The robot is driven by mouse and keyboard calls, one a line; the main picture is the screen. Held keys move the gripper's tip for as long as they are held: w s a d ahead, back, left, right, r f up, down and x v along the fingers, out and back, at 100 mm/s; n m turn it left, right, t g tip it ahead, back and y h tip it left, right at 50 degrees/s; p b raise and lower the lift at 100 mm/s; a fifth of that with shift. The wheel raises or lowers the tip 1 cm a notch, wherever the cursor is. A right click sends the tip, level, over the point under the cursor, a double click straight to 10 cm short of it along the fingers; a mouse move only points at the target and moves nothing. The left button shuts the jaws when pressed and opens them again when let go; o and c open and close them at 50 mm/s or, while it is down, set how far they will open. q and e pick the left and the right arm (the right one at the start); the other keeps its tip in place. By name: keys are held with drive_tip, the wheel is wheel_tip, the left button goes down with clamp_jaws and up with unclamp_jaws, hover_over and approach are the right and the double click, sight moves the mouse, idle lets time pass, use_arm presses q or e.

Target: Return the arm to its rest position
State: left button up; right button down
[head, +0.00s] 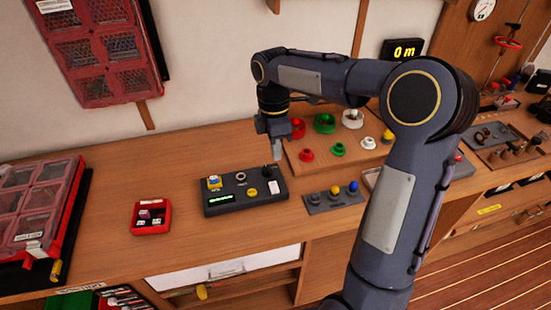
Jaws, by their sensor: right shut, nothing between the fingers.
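My right arm comes in from the bottom right and bends over the wooden bench (105,250). Its gripper (277,158) hangs pointing down, shut and empty. It is above and behind the right end of a black control box (222,203). The box has a blue-topped yellow part, a ring, a yellow knob, a green lit strip and a white switch. Whether the fingertips touch the box's back right part cannot be told. My left gripper is not in view.
A small red tray (151,217) with small parts lies left of the box. A raised wooden board (298,142) with red, green and white round parts stands behind right. A dark strip with coloured knobs (333,196) lies right. Red cases stand at left.

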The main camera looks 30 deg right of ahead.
drive_tip(key=shift+a+r, duration=0.1)
drive_tip(key=shift+r, duration=0.1)
idle(0.4)
drive_tip(key=s+a+r+m+t+y, duration=0.1)
drive_tip(key=s+r+m+t, duration=0.25)
drive_tip(key=s+m, duration=0.65)
drive_tip(key=s+a+f+m+t+y, duration=0.1)
drive_tip(key=s+a+m, duration=0.1)
drive_tip(key=s, duration=0.4)
drive_tip(key=s+a+f+m+t+y, duration=0.1)
drive_tip(key=s+a+f+m+t, duration=0.1)
drive_tip(key=s+m, duration=0.3)
drive_tip(key=shift+s+a+f, duration=0.25)
drive_tip(key=shift+s+a, duration=0.05)
drive_tip(key=shift+s, duration=0.4)
